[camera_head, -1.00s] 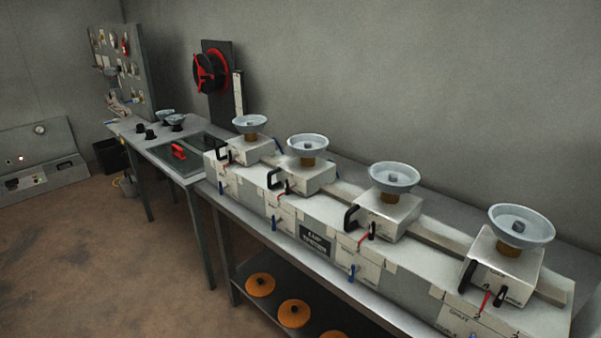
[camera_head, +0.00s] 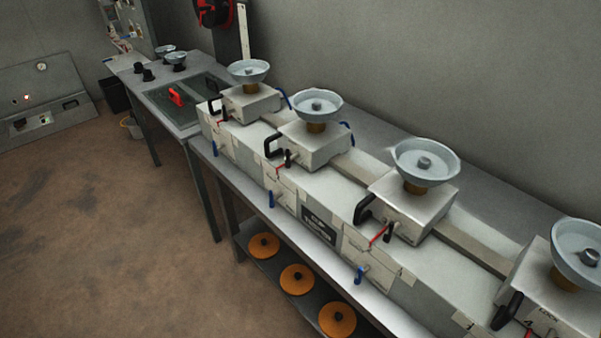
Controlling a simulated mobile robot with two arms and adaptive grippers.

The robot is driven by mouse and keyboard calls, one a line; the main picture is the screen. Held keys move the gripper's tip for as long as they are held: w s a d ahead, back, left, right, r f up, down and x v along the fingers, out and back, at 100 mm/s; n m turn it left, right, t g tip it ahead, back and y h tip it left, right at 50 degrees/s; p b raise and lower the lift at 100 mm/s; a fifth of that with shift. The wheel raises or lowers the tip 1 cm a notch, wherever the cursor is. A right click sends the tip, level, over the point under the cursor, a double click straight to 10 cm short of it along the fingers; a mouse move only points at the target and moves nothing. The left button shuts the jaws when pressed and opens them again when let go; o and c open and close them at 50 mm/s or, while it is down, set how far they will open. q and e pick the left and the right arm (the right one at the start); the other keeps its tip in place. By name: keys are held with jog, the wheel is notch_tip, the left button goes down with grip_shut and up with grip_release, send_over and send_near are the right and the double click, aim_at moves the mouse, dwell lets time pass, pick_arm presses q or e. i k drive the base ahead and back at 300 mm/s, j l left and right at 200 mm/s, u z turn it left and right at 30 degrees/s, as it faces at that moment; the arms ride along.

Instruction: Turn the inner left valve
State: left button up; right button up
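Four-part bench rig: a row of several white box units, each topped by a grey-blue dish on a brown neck. From the left, the dishes are the first (camera_head: 249,72), the second (camera_head: 317,104), the third (camera_head: 425,162) and the fourth (camera_head: 580,254), cut off by the right edge. The second box (camera_head: 318,148) has a black handle (camera_head: 273,146) and a small red-and-black lever on its front. The third box has a black handle (camera_head: 365,209) and a red lever (camera_head: 378,235). I cannot tell which part is the inner left valve. Neither gripper is in view.
The rig stands on a grey bench (camera_head: 372,300) along the wall. Orange discs (camera_head: 297,279) lie on its lower shelf. A second table (camera_head: 150,80) with a red-handled dark panel stands at the left. A sloped console (camera_head: 45,95) is farther left. The brown floor (camera_head: 90,230) is open.

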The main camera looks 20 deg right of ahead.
aim_at(272, 199)
jog(key=i+l+z, duration=0.1)
jog(key=i+l, duration=0.15)
jog(key=i+j+z, duration=0.1)
jog(key=z, duration=0.45)
jog(key=i+j+z, duration=0.15)
jog(key=j+z, duration=0.3)
jog(key=j, duration=0.35)
jog(key=j+z, duration=0.5)
jog(key=j, duration=0.35)
